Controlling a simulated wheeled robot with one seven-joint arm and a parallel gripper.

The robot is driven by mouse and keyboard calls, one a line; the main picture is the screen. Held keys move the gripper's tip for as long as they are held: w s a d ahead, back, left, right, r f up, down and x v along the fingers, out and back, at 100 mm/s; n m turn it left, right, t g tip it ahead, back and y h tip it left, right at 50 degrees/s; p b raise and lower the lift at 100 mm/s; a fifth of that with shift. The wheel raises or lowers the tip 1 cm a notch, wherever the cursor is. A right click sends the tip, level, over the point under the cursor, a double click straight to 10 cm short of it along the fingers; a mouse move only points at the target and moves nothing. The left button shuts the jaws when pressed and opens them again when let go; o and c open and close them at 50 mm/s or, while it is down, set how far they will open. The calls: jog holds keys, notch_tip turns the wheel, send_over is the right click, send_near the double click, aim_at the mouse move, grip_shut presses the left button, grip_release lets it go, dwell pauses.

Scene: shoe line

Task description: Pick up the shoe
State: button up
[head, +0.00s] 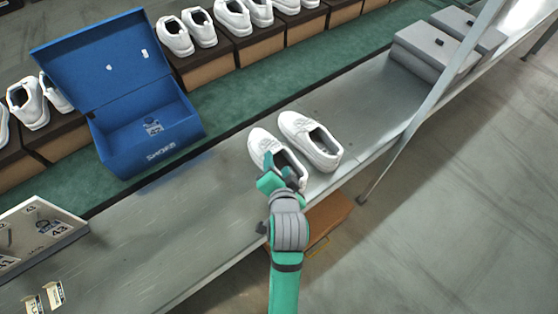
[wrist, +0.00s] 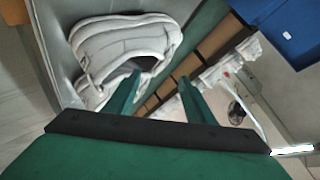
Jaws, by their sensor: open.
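A pair of white shoes lies on the grey bench in the head view, toes toward the back left. The left shoe (head: 262,144) is partly hidden behind my gripper (head: 277,172). The right shoe (head: 311,140) lies just beside it, fully in view. My gripper is open, with its fingers at the heel end of the left shoe. In the wrist view a white shoe (wrist: 115,45) fills the upper left. The fingers of my gripper (wrist: 157,88) stand apart, the left one overlapping the shoe opening. I cannot tell whether it touches the shoe.
An open blue shoe box (head: 150,130) stands at the left, behind the bench (head: 190,225). Several white shoes on brown boxes line the back. Grey lidded boxes (head: 425,60) sit at the upper right, near a slanted metal post (head: 425,105).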

aim_at(275, 152)
jog(key=shift+w+d+f, duration=0.15)
jog(key=shift+w, duration=0.25)
jog(key=shift+x, duration=5.05)
grip_shut()
